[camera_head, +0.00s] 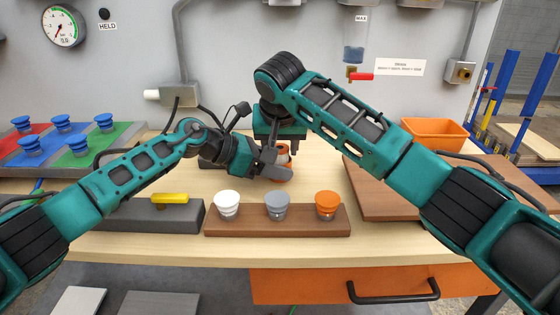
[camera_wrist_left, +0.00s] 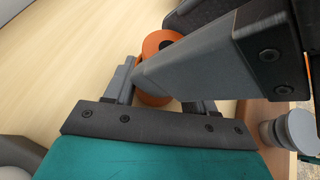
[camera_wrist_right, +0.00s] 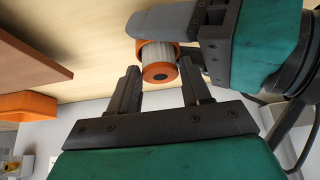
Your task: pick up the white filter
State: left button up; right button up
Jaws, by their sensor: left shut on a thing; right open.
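The white filter (camera_head: 283,158) is a pleated white cylinder with orange end caps, upright near the middle of the table. It also shows in the right wrist view (camera_wrist_right: 158,57) and in the left wrist view (camera_wrist_left: 150,97), where its white side is mostly hidden. My left gripper (camera_head: 268,167) comes in from the left and is shut on the filter, low on its side. My right gripper (camera_head: 283,147) points down from above and is open. In the right wrist view its fingertips (camera_wrist_right: 160,72) are apart, with the filter's end cap between and just beyond them.
A brown rack (camera_head: 240,227) with white, grey and orange cups stands in front. A dark grey block (camera_head: 150,217) with a yellow handle is front left. A coloured tray (camera_head: 85,158) with blue cups is at left. A brown board (camera_head: 375,190) and orange bin (camera_head: 436,133) are at right.

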jog(key=c, duration=0.7)
jog(key=shift+r, duration=0.1)
jog(key=shift+r, duration=0.3)
notch_tip(320, 180, up, 6)
jog(key=shift+r, duration=0.25)
jog(key=s, duration=3.2)
jog(key=shift+f, duration=0.15)
pick_arm(q)
jog(key=o, duration=0.9)
